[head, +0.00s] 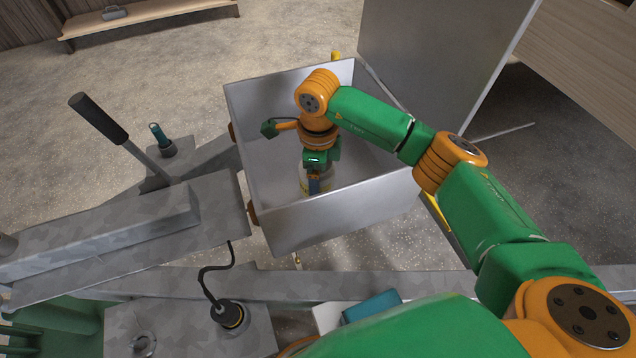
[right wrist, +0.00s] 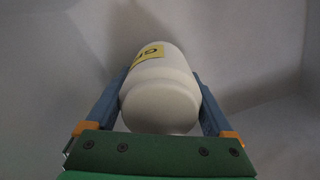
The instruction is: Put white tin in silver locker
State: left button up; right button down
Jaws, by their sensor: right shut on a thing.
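The silver locker (head: 345,222) is an open metal box with its lid (head: 430,55) raised at the back right. My right arm reaches down into it. My right gripper (head: 314,183) is inside the locker, low near its floor. In the right wrist view the white tin (right wrist: 165,88), with a yellow label, sits between the two blue fingers of the gripper (right wrist: 163,95), which is shut on it. In the head view the tin (head: 318,186) is mostly hidden by the gripper. I cannot tell whether it touches the locker floor. My left gripper is not in view.
A grey metal trailer frame (head: 120,225) with a black-handled lever (head: 98,118) stands left of the locker. A black cable with a plug (head: 230,313) lies in front. A wooden bench (head: 150,12) is at the back left. Speckled floor is open behind.

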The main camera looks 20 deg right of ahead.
jog(key=shift+f, duration=1.55)
jog(key=shift+f+b, duration=0.2)
jog(key=shift+b, duration=0.1)
grip_release()
notch_tip(320, 180, up, 12)
jog(key=shift+r+p, duration=0.25)
jog(key=shift+p, duration=0.35)
